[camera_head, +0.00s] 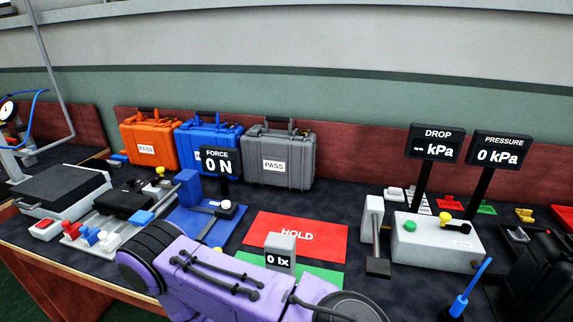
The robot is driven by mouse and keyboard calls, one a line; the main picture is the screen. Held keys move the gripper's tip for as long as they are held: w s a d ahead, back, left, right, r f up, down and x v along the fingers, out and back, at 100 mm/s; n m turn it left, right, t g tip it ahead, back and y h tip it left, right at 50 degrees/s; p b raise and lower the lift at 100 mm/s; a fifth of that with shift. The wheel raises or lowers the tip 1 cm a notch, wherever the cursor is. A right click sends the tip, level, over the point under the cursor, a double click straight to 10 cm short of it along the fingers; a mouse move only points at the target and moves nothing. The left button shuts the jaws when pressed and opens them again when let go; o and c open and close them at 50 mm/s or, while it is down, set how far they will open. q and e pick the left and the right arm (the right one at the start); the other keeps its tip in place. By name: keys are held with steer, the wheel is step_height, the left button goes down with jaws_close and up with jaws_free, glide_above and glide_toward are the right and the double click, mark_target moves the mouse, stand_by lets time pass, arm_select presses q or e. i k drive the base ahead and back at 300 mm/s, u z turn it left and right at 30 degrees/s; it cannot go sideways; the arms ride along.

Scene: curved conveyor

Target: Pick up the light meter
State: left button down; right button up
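The light meter (281,245) is a small grey block with a black display reading "0 lx". It stands upright near the middle of the bench, on or just at the green mat (322,274), in front of the red HOLD mat (297,235). A purple arm link of mine with black joints crosses the bottom of the view in front of it and hides its lower part. Neither of my gripper's fingertips shows, so I see no gripper touching the meter.
Orange (149,141), blue (203,148) and grey (287,163) cases stand along the back. A force rig (190,190) is left of the meter; a pressure box (437,240) is right. A black case (545,278) and blue-handled tool (459,306) are at front right.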

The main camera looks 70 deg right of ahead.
mark_target(279, 248)
steer(key=k, duration=0.6)
steer(key=u, duration=0.95)
steer(key=i, duration=1)
steer(key=z, duration=3.5)
steer(key=i, duration=0.5)
